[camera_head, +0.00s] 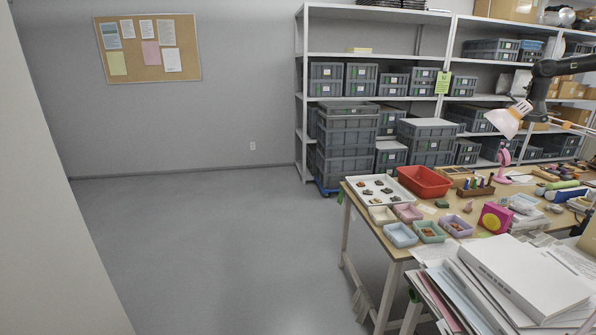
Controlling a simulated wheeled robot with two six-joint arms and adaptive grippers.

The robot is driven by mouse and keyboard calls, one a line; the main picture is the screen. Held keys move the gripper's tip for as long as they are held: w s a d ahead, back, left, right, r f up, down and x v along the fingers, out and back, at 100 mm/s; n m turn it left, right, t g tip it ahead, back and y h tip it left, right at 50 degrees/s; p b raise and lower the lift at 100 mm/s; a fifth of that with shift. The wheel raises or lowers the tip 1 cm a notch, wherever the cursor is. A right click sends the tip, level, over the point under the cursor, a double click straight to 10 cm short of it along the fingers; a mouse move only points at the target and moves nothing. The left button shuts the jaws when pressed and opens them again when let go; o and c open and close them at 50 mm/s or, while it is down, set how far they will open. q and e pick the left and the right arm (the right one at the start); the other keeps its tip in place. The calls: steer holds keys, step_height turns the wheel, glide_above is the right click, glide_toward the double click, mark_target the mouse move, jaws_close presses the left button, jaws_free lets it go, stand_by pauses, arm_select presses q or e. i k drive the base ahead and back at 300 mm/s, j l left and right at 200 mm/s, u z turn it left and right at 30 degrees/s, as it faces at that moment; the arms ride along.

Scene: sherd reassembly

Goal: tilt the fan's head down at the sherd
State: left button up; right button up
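A small pink object on a round foot (503,166), which may be the fan, stands at the back of the worktable below the lamp. Its head is too small to tell which way it tilts. Several dark sherds lie on a white tray (357,191) at the table's left end, and brownish pieces lie in small coloured trays. I cannot tell which sherd is meant. A dark arm, apparently my right one, comes in at the upper right; its end (539,98) hangs beside the lamp shade, and its fingers cannot be made out. My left gripper is out of view.
A pale lamp shade (505,120) hangs over the table's back. A red bin (424,182), a magenta box with a yellow disc (494,217) and stacked papers (525,275) crowd the table. Shelves (301,90) with grey crates stand behind. The floor (220,240) at left is clear.

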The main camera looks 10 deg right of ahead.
mark_target(504, 156)
steer(key=i, duration=1.55)
steer(key=i+j+z, duration=0.1)
steer(key=i, duration=1.5)
